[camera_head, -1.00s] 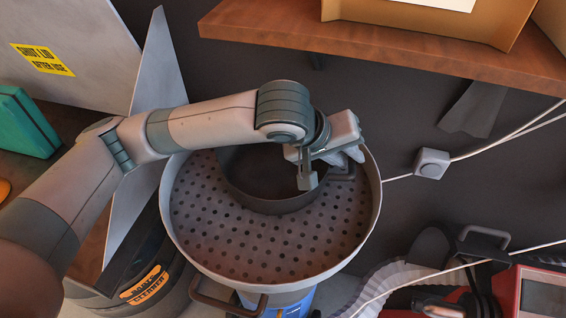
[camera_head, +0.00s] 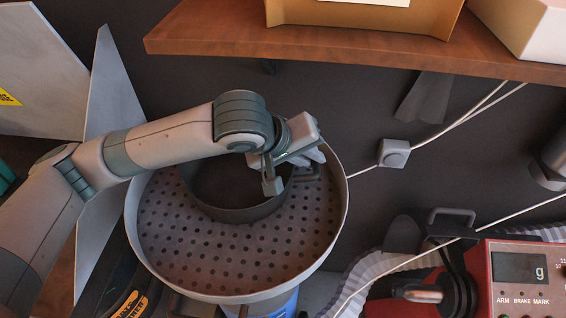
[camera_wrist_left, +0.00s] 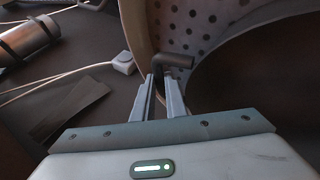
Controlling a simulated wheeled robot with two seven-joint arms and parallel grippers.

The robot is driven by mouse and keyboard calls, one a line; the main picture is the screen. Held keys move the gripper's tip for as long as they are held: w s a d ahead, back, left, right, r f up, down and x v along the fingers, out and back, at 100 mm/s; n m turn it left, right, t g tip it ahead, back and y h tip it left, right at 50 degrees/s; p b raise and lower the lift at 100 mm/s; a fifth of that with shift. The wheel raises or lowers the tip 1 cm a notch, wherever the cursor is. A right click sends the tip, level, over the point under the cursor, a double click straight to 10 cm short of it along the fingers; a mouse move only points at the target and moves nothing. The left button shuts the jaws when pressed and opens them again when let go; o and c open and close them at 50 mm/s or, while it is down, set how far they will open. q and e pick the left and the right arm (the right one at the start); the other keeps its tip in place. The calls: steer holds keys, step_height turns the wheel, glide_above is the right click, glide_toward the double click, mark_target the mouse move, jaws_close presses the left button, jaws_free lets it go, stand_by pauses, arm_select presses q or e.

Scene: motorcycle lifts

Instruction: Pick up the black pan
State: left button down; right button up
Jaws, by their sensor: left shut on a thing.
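The black pan (camera_head: 237,214) is round and deep, and it sits inside a wide, light-rimmed basin with a perforated floor (camera_head: 180,235), toward its back. My left gripper (camera_head: 291,172) is at the pan's right side, over the rim, and is shut on the pan's dark handle. In the left wrist view the fingertips (camera_wrist_left: 163,78) close around this dark handle (camera_wrist_left: 176,61), and the pan's dark side (camera_wrist_left: 255,80) fills the right. My arm hides part of the pan's far rim. My right gripper is not in view.
A wooden shelf (camera_head: 350,47) with boxes overhangs behind the basin. A grey upright panel (camera_head: 108,95) stands at the left. White cables run from a small switch box (camera_head: 394,153) at the right. A red device with a display (camera_head: 520,266) stands at the lower right.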

arm_select(q)
steer(key=shift+r, duration=0.4)
steer(key=s+r+b, duration=0.5)
steer(key=s+r, duration=0.5)
steer(key=s, duration=0.1)
steer(key=shift+s, duration=0.35)
steer(key=shift+a+r, duration=0.1)
